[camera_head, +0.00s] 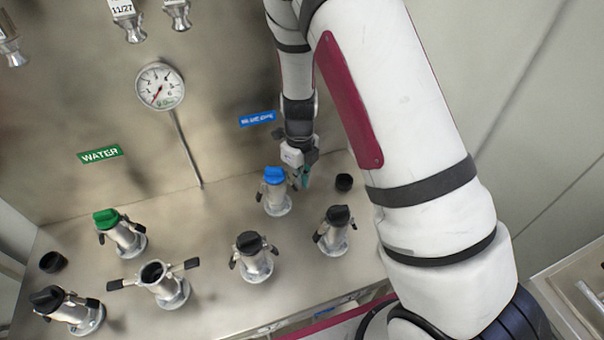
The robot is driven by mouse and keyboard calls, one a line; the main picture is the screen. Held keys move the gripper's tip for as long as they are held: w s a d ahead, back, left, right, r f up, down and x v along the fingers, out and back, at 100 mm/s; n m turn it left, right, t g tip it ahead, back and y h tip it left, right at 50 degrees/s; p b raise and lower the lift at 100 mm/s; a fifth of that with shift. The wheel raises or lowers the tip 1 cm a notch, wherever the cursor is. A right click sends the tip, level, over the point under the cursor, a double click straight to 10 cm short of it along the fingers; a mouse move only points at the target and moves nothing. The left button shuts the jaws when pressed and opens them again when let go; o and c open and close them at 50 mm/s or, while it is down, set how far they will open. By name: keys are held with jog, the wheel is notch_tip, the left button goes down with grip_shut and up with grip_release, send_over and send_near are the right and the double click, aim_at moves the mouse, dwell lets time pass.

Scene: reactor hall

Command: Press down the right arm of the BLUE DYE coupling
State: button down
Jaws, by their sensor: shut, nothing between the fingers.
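The BLUE DYE coupling (275,197) is a metal fitting with a blue cap, standing on the steel deck below a blue label (257,119) whose lettering is too small to read surely. Its left arm hangs down along its side. Its right arm is partly hidden by my gripper (304,184), so I cannot tell its exact angle. My gripper points down just right of the blue cap, shut and empty, close to the coupling's right side. I cannot tell whether it touches the arm.
A green-capped coupling (124,237) stands left under the WATER label (100,154). Several black-capped couplings and an uncapped one (166,289) with arms spread stand in front. A loose black cap (344,182) lies right of my gripper. A gauge (160,86) is on the back wall.

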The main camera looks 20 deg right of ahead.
notch_tip(320, 180, up, 7)
jog(key=d+p, duration=0.1)
jog(key=p, duration=0.2)
dwell(0.6)
jog(key=shift+d+r, duration=0.1)
dwell(0.3)
